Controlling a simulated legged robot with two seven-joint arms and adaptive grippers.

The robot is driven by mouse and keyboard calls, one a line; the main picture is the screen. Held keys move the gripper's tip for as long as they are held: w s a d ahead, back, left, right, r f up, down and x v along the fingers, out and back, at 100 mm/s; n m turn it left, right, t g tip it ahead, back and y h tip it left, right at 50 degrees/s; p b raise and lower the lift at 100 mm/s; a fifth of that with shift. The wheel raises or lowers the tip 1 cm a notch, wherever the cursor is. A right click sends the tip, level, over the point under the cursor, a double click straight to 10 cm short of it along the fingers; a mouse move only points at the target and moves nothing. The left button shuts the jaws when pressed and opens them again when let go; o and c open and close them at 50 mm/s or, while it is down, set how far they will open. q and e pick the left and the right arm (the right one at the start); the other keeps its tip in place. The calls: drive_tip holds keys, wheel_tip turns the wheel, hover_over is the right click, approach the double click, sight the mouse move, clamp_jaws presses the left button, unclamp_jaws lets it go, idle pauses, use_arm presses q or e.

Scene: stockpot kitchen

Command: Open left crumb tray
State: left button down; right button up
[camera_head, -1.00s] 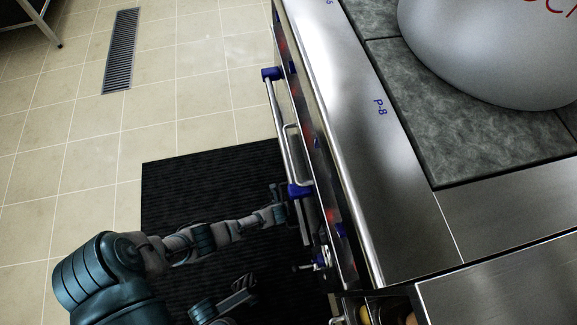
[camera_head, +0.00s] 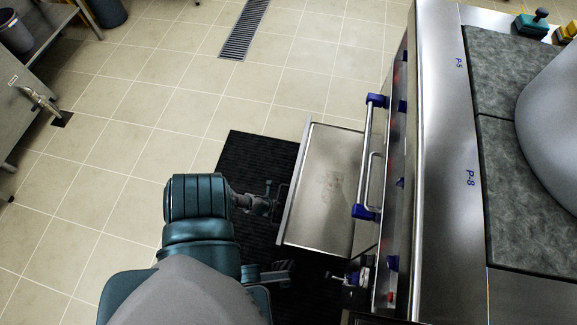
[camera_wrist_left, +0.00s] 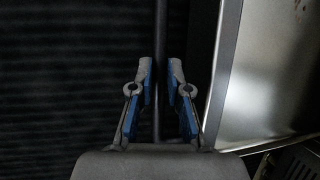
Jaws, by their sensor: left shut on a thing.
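The left crumb tray (camera_head: 322,185) is a flat, shiny metal tray. In the head view it is pulled out from the stove front, below the oven handle, over the dark floor mat. My left gripper (camera_head: 274,200) is at the outer front edge of the tray. In the left wrist view the left gripper (camera_wrist_left: 160,75) has its blue-grey fingers on either side of a dark bar (camera_wrist_left: 161,35), the tray's handle, and is shut on it. The tray (camera_wrist_left: 265,80) shows to the right there.
The stove (camera_head: 438,180) stands on the right, with a long oven handle (camera_head: 366,150) on blue brackets above the tray. A ribbed dark mat (camera_head: 245,155) lies on the tiled floor. A floor drain (camera_head: 243,30) is at the top. Free floor lies to the left.

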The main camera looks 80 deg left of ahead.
use_arm(q)
drive_tip(key=shift+s+a, duration=0.2)
drive_tip(key=shift+s, duration=0.4)
drive_tip(key=shift+s+a, duration=0.2)
drive_tip(key=shift+s, duration=0.4)
drive_tip(key=c, duration=1.1)
unclamp_jaws()
drive_tip(key=shift+c, duration=0.2)
drive_tip(key=v, duration=1.1)
drive_tip(key=shift+r, duration=0.35)
drive_tip(key=shift+s, duration=0.15)
